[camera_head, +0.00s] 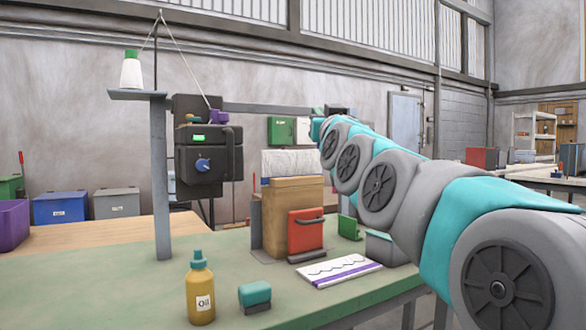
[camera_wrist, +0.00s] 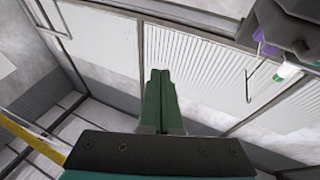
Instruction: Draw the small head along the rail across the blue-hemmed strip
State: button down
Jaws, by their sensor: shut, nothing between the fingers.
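A grey rail (camera_head: 270,108) runs level from the dark machine on the left towards the far end of my arm. A dark unit with a purple part (camera_head: 220,117) sits at the rail's left end; I cannot tell for sure whether it is the small head. A white strip (camera_head: 290,162) stands upright above a brown block, below the rail, with a little blue at its lower left. My gripper (camera_wrist: 160,73) is shut and empty in the wrist view, with wall panels behind it. In the head view my arm hides the gripper's fingers.
A dark machine (camera_head: 205,150) with a blue knob stands left of the brown block (camera_head: 290,200). A post (camera_head: 160,180) carries a thread cone (camera_head: 131,70). An oil bottle (camera_head: 201,290), a teal-topped block (camera_head: 255,296) and a purple-striped sheet (camera_head: 340,270) lie on the green bench.

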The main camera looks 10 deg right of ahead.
jog(key=c, duration=1.5)
grip_release()
jog(key=o, duration=0.4)
jog(key=a+f+y+b, duration=0.1)
jog(key=a, duration=0.1)
jog(key=a+f+n+g+y, duration=0.1)
jog(key=a+f+n+g+y+b, duration=0.1)
jog(key=a, duration=0.1)
jog(key=shift+s+a+f+y+b, duration=0.1)
jog(key=shift+a+f+y+b, duration=0.1)
jog(key=shift+a+y+b, duration=0.15)
jog(key=n+g+y+b, duration=0.3)
jog(key=n+g+y, duration=0.1)
jog(key=g+y, duration=0.15)
send_near(232, 156)
jog(key=x, duration=0.3)
jog(key=shift+t, duration=0.35)
jog(key=shift+f+p+x, duration=0.2)
jog(key=shift+p+x, duration=0.35)
jog(key=shift+x, duration=3.35)
grip_shut()
